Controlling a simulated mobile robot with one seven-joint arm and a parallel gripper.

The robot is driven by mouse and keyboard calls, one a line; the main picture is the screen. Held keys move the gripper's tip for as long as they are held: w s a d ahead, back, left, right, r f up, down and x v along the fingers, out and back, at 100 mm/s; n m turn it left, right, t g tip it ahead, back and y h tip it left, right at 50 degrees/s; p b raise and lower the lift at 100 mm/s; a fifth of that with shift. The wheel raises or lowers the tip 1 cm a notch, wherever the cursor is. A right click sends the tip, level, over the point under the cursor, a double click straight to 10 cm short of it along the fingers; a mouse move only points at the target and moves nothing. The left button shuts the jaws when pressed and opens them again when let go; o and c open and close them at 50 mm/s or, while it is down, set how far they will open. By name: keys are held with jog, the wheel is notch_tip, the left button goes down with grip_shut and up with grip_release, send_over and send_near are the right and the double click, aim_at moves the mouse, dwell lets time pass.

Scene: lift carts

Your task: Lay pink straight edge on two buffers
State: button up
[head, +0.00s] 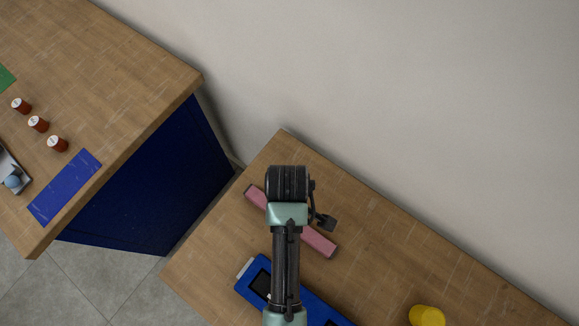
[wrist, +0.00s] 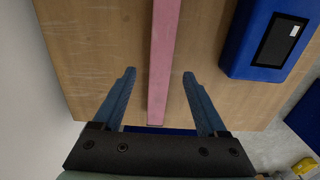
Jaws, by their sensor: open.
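The pink straight edge (head: 320,241) lies on the nearer wooden top, with its middle hidden under my arm in the head view. In the wrist view the pink straight edge (wrist: 161,50) runs between the fingers of my gripper (wrist: 159,73). My gripper is open, with one finger on each side of the bar and a visible gap to both. I cannot tell its height above the wood. Several small red-brown cylinders with white tops (head: 38,124) stand on the other wooden top at left; I cannot tell if these are the buffers.
A blue box with dark panels (head: 257,282) sits beside the bar; it also shows in the wrist view (wrist: 239,50). A yellow cylinder (head: 426,316) stands lower right. The left top holds a blue mat (head: 65,187), a green patch (head: 5,78) and a tray with a blue ball (head: 12,181).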

jog(key=f, duration=0.2)
jog(key=f+p, duration=0.1)
jog(key=f, duration=0.1)
jog(key=shift+s+d, duration=0.15)
jog(key=shift+s, duration=0.05)
jog(key=shift+f, duration=0.55)
grip_shut()
